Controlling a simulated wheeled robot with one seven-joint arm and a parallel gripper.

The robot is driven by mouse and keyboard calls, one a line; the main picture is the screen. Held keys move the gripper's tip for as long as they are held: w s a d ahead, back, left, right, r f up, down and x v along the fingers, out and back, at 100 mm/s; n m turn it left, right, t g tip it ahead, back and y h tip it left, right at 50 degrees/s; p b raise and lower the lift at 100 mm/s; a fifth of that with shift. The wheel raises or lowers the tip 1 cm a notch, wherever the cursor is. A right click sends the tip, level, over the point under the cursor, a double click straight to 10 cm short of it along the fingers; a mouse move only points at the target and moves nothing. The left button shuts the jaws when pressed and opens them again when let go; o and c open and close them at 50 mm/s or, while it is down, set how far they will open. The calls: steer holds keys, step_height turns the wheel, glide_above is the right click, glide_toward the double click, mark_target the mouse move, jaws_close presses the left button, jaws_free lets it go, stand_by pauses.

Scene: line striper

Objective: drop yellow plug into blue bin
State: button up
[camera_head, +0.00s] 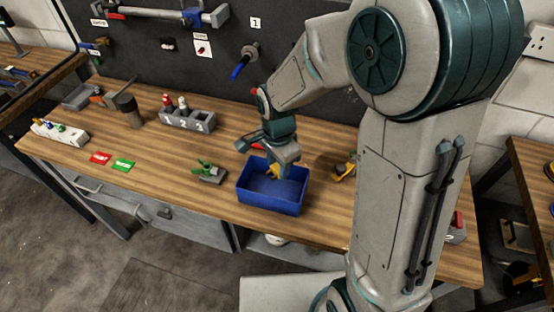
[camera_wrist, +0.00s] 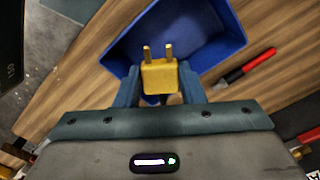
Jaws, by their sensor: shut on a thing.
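The yellow plug (camera_wrist: 160,76) has two prongs and is held between the fingers of my gripper (camera_wrist: 165,85) in the wrist view. In the head view my gripper (camera_head: 275,168) is shut on the plug, a small yellow patch (camera_head: 272,172) over the bin. The blue bin (camera_head: 268,203) is an open box on the wooden bench. It also shows in the wrist view (camera_wrist: 228,42), beyond the plug. The bin's visible floor looks empty. The plug appears above or within the bin opening; its exact height is hard to tell.
A green-handled tool on a grey block (camera_head: 210,173) stands left of the bin. A yellow tool (camera_head: 344,170) lies to its right. A red and black marker (camera_wrist: 246,66) lies beside the bin. Grey holders (camera_head: 188,118) stand further back.

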mark_target(277, 167)
steer(key=shift+f+b, duration=1)
steer(key=shift+f, duration=0.95)
steer(key=o, duration=1.1)
steer(key=shift+o, duration=0.2)
steer(key=shift+r, duration=0.1)
step_height(277, 167, up, 14)
steer(key=b, duration=0.1)
